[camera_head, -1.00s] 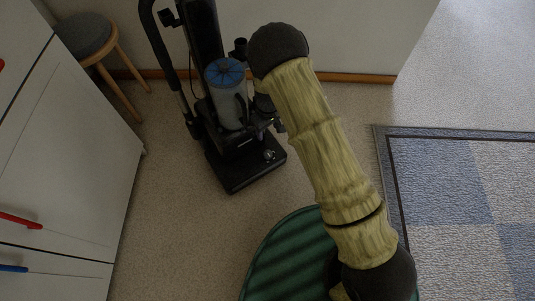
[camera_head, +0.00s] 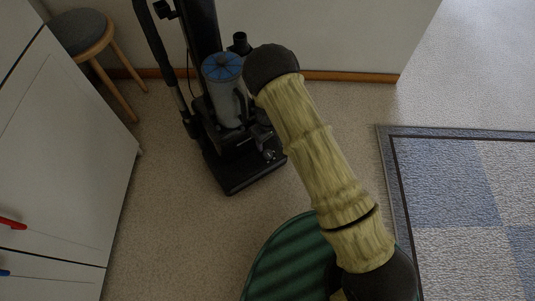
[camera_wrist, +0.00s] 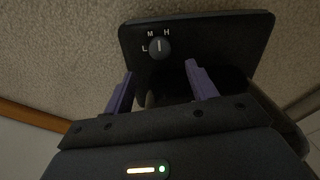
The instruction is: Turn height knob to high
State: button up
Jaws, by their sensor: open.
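A black upright vacuum cleaner (camera_head: 240,163) stands on the carpet by the wall, with a blue-topped clear canister. Its small round height knob (camera_head: 269,155) is on the low floor head. In the wrist view the knob (camera_wrist: 159,47) shows with the letters L, M and H around it. Its light pointer line seems to lie between M and H. My gripper (camera_wrist: 158,74) is open, its two purple fingers apart and empty. In the picture the knob lies just beyond the fingertips, between their lines; I see no contact. In the head view my arm mostly hides the gripper.
A white cabinet (camera_head: 70,140) with red and blue handles stands at left, a round stool (camera_head: 80,32) behind it. A wall is behind the vacuum. A blue and grey rug (camera_head: 450,180) lies at right. Carpet in front of the vacuum is bare.

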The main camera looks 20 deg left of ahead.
aim_at(268, 153)
notch_tip(268, 153, down, 9)
jog(key=b, duration=0.4)
jog(key=shift+r, duration=0.2)
jog(key=c, duration=1)
